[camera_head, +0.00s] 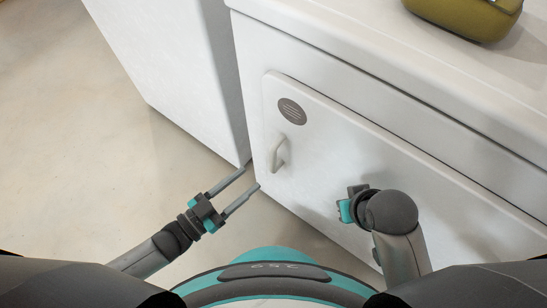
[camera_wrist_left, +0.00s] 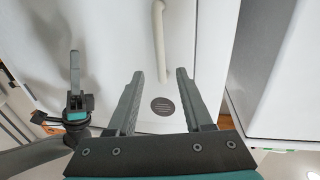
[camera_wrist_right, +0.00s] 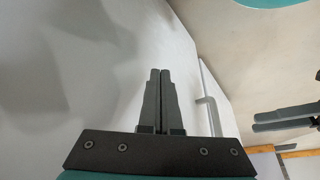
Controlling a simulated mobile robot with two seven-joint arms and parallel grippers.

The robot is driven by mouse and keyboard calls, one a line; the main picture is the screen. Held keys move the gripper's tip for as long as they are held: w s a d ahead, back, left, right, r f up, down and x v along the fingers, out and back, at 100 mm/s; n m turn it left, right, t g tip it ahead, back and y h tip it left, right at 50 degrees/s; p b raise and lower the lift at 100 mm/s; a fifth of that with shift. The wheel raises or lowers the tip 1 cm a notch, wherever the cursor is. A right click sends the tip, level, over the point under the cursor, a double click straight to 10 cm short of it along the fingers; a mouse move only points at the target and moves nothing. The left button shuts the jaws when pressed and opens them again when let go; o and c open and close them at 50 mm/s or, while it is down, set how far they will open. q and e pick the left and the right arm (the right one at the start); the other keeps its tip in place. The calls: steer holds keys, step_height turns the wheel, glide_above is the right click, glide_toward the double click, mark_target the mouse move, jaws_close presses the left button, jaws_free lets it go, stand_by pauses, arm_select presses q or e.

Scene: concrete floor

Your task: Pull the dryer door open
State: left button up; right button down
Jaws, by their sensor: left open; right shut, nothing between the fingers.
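The white dryer (camera_head: 400,95) stands at the right in the head view, its door (camera_head: 335,150) flush with the front, so it looks shut. A pale bar handle (camera_head: 277,153) sits near the door's left edge, below a dark round badge (camera_head: 292,111). My left gripper (camera_head: 250,178) is open and empty, apart from the handle and to its lower left. In the left wrist view the handle (camera_wrist_left: 159,40) shows beyond and between the open fingers. My right gripper (camera_wrist_right: 158,75) is shut and empty near the door; the handle (camera_wrist_right: 209,108) lies right of it in the right wrist view.
Another white cabinet (camera_head: 175,65) stands left of the dryer, with a narrow gap between. An olive-green object (camera_head: 465,15) rests on the dryer's top. Bare concrete floor (camera_head: 75,150) lies open to the left.

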mark_target(271, 161)
arm_select(q)
steer(key=b+x, duration=0.2)
steer(key=x, duration=0.6)
steer(key=shift+w+d, duration=0.6)
arm_select(e)
steer(key=shift+t+y, duration=0.3)
steer(key=shift+t, duration=0.5)
steer(key=shift+w+a+r, duration=0.15)
steer(key=shift+a+r, duration=0.05)
steer(key=shift+r, duration=0.45)
steer(key=shift+w+a+r, duration=0.2)
steer(key=shift+r, duration=0.45)
steer(key=shift+w+a+r, duration=0.15)
steer(key=shift+a+r, duration=0.05)
steer(key=shift+r, duration=0.45)
arm_select(q)
jaws_close()
